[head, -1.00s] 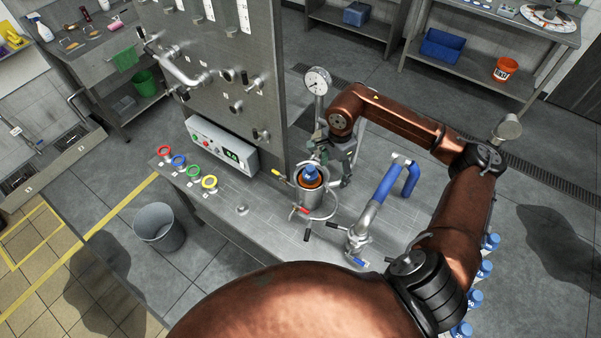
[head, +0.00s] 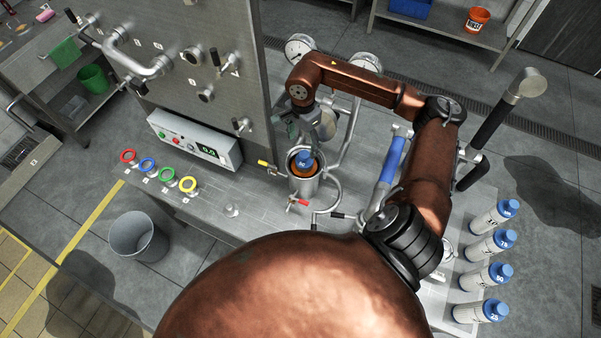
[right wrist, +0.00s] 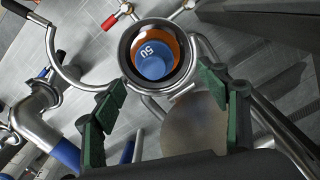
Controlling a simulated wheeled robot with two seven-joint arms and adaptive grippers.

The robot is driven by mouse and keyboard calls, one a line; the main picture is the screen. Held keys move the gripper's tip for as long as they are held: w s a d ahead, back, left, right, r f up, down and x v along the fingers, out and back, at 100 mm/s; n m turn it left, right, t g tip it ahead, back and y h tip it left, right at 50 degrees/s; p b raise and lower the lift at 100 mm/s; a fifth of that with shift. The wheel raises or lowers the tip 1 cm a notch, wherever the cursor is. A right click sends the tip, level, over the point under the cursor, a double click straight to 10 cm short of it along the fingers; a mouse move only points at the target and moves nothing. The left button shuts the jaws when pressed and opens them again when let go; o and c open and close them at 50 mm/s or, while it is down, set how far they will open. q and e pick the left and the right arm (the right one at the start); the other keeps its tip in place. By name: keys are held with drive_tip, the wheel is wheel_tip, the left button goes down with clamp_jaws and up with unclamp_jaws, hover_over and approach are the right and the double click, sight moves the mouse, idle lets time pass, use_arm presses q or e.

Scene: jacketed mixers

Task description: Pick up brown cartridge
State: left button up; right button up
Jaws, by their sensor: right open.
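The brown cartridge (head: 307,170) stands in a steel jacketed vessel (head: 303,188), with its blue cap on top. In the right wrist view the blue cap marked 50 (right wrist: 153,60) and a ring of the brown body show inside the vessel's dark rim (right wrist: 126,57). The rest of the cartridge is hidden by the vessel. My right gripper (head: 308,132) is open and empty, just behind the vessel in the head view. In the right wrist view its green-padded fingers (right wrist: 163,98) are spread apart, with the cartridge beyond them. My left gripper is not in view.
Pipes, a gauge (head: 300,47) and a red-handled valve (head: 298,200) crowd around the vessel. A control box (head: 194,138) and coloured rings stand left on the bench. Several white blue-capped bottles (head: 489,245) stand at right. A grey bin (head: 137,237) is on the floor.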

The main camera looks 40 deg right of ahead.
sight(305, 154)
drive_tip(key=f+p, duration=0.1)
drive_tip(key=f, duration=0.3)
drive_tip(key=s+f+p, duration=0.1)
drive_tip(key=f, duration=0.1)
drive_tip(key=shift+f+p, duration=0.35)
drive_tip(key=shift+f, duration=0.35)
drive_tip(key=shift+c, duration=0.3)
clamp_jaws()
